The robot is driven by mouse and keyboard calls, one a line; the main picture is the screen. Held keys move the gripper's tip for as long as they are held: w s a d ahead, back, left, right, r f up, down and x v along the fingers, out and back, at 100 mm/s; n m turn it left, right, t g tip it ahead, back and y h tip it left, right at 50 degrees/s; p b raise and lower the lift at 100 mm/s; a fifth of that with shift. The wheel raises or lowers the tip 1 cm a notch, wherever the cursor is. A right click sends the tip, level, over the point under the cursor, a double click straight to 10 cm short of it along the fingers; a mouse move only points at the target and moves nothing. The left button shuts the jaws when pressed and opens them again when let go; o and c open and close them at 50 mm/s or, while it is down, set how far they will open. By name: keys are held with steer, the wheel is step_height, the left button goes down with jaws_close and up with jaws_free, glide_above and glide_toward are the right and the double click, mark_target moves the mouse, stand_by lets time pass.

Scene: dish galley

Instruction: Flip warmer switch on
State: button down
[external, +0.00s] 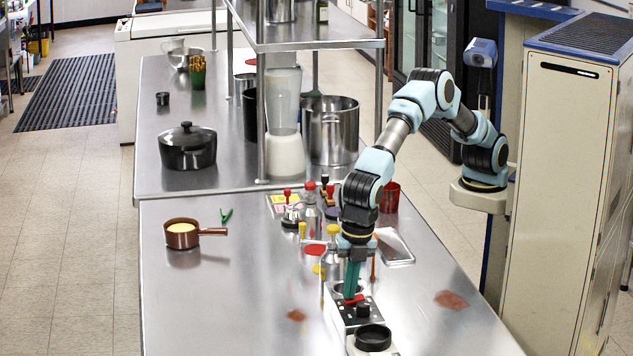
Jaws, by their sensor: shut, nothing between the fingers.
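The warmer (343,316) is a small pale box with a dark top panel on the steel counter, at the lower middle of the external view. A red part (356,299), which looks like its switch, shows on the panel right by my fingertips. A black knob (363,311) sits just in front of it. My gripper (350,297) points straight down over the panel with its teal fingers shut and empty. The tips are at or very close to the red part; I cannot tell whether they touch. The fingers hide part of it, so its on or off position is unclear.
A black round dish (373,338) is at the warmer's near end. Bottles (332,248) and a condiment tray (286,203) crowd the area behind my gripper. A copper pan (182,234) stands at left. The counter's left front is clear.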

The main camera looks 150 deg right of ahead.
steer(key=shift+a+f, duration=0.1)
steer(key=shift+s, duration=0.1)
steer(key=shift+s+a+b, duration=0.3)
steer(key=shift+s+a, duration=0.2)
steer(key=shift+a, duration=0.05)
steer(key=shift+r, duration=0.2)
step_height(320, 180, up, 14)
steer(key=s+a, duration=0.1)
steer(key=shift+s+a, duration=0.15)
steer(key=shift+s, duration=0.05)
stand_by(0.3)
steer(key=shift+f+p, duration=0.1)
steer(key=shift+p, duration=0.2)
